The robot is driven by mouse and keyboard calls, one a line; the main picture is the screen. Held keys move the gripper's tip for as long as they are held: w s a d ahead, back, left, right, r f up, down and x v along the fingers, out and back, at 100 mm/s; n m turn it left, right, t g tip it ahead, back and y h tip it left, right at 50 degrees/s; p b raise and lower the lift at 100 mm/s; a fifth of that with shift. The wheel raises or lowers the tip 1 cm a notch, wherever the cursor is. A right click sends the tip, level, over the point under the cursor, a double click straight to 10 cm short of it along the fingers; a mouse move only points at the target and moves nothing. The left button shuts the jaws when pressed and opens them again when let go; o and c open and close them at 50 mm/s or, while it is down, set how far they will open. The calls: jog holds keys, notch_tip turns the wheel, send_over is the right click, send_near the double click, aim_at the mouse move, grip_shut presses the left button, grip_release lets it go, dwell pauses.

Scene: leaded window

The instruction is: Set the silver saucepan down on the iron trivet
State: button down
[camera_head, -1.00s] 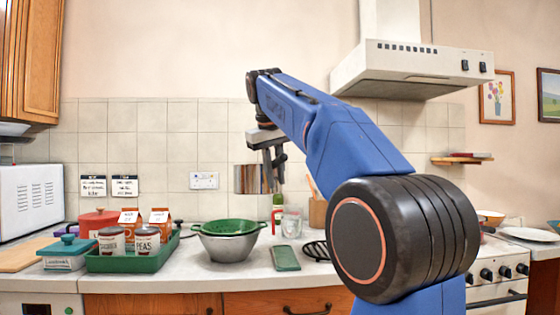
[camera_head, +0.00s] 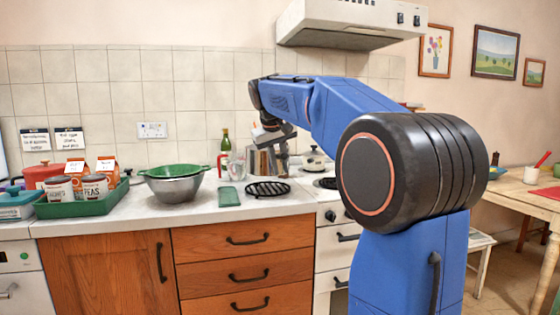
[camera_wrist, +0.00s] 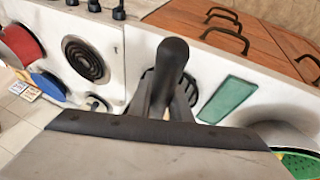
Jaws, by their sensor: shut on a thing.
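The silver saucepan (camera_head: 262,162) hangs upright from my gripper (camera_head: 284,148) in the head view. My gripper is shut on its black handle, which shows in the wrist view (camera_wrist: 172,60) between my fingers. The iron trivet (camera_head: 267,189), black and round with bars, lies on the counter. The saucepan shows just above and behind the trivet in the head view, with a small gap in the picture; its exact height is hard to tell. In the wrist view the trivet (camera_wrist: 149,82) is partly hidden behind the handle, and I cannot make out the pan's body.
A green board (camera_head: 231,197) lies left of the trivet. A grey bowl with a green colander (camera_head: 173,185) stands further left. A bottle (camera_head: 225,145) and a glass jar stand behind. The stove (camera_head: 330,205), with a lidded pot (camera_head: 314,160), is close on the right.

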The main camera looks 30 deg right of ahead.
jog(key=shift+f, duration=3.25)
jog(key=c, duration=1.6)
grip_release()
jog(key=shift+o, duration=0.2)
jog(key=v, duration=1.7)
jog(key=shift+r, duration=0.2)
jog(key=shift+s+a, duration=0.15)
jog(key=s+a+f+y, duration=0.1)
jog(key=s+a+f, duration=0.3)
jog(key=s+f, duration=0.6)
jog(key=s+a+f+n+t+y, duration=0.1)
jog(key=s+a+f, duration=0.3)
jog(key=s+f, duration=0.7)
jog(key=s+a+f+n+y, duration=0.1)
jog(key=s+a+f, duration=0.3)
jog(key=s+f, duration=0.6)
notch_tip(320, 180, down, 7)
jog(key=shift+s+y, duration=0.3)
jog(key=shift+y, duration=0.2)
